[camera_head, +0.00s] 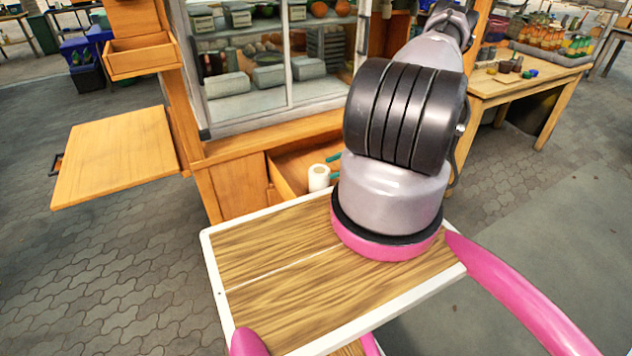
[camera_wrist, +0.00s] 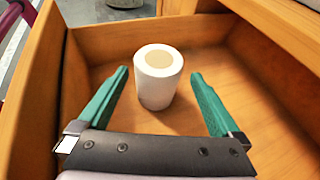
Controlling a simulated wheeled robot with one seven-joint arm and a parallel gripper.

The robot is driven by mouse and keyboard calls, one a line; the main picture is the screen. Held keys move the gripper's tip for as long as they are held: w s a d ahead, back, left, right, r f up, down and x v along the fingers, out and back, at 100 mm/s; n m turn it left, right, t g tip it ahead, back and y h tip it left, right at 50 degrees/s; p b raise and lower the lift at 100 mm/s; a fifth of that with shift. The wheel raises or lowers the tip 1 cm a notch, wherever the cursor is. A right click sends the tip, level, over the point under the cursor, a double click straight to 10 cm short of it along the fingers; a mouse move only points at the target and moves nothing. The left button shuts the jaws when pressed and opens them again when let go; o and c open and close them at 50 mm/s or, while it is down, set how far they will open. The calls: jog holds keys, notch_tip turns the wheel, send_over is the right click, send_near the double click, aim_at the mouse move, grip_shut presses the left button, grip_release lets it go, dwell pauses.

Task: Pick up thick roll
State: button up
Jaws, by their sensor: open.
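The thick roll (camera_wrist: 158,84) is a white cylinder with a tan top, standing upright inside an open wooden drawer (camera_wrist: 85,52). In the head view the roll (camera_head: 318,177) shows in the drawer of the cabinet, left of my arm. My gripper (camera_wrist: 158,82) has green fingers, spread wide on either side of the roll. A gap shows between each finger and the roll, and nothing is held. In the head view only a bit of a green finger (camera_head: 333,158) shows near the roll; my arm hides the rest.
A glass-fronted cabinet (camera_head: 290,113) with goods stands above the drawer. A wooden panel (camera_head: 115,160) juts out at left. A table with produce (camera_head: 520,85) is at right. Paved floor (camera_head: 90,260) is clear at left.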

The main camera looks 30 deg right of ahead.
aim_at(311, 176)
jog(key=x, duration=0.9)
jog(key=shift+s+a, duration=0.1)
jog(key=shift+a, duration=0.05)
jog(key=c, duration=1.2)
